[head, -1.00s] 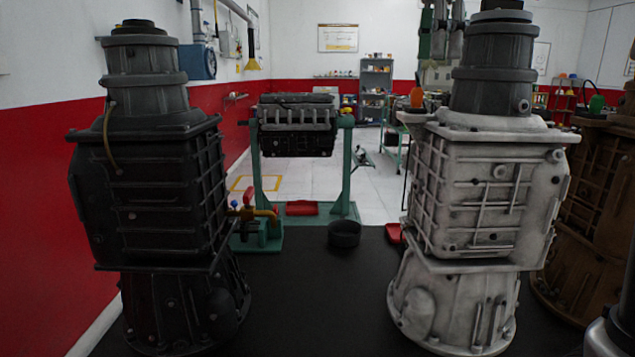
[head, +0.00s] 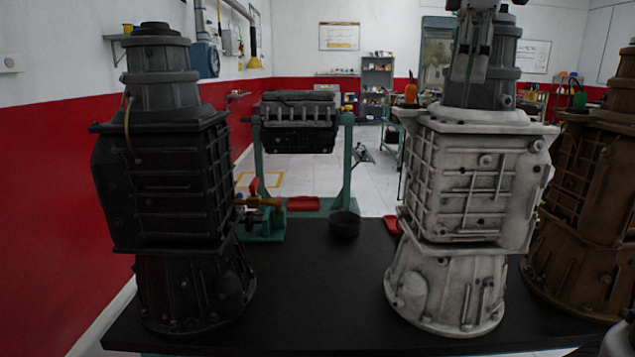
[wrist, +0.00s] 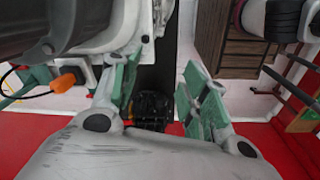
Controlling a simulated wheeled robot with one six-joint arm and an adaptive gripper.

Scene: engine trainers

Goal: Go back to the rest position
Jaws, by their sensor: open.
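My gripper (head: 473,62) shows at the top right of the head view, in front of the upper part of the white gearbox (head: 475,185). In the wrist view, the two green-padded fingers of my gripper (wrist: 160,92) are spread apart with nothing between them. The upper part of the white gearbox is partly hidden behind my gripper in the head view.
A black gearbox (head: 175,185) stands left and a brown gearbox (head: 585,210) right on the black table (head: 310,310). An engine on a green stand (head: 347,165) is farther back. The table's front middle is clear.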

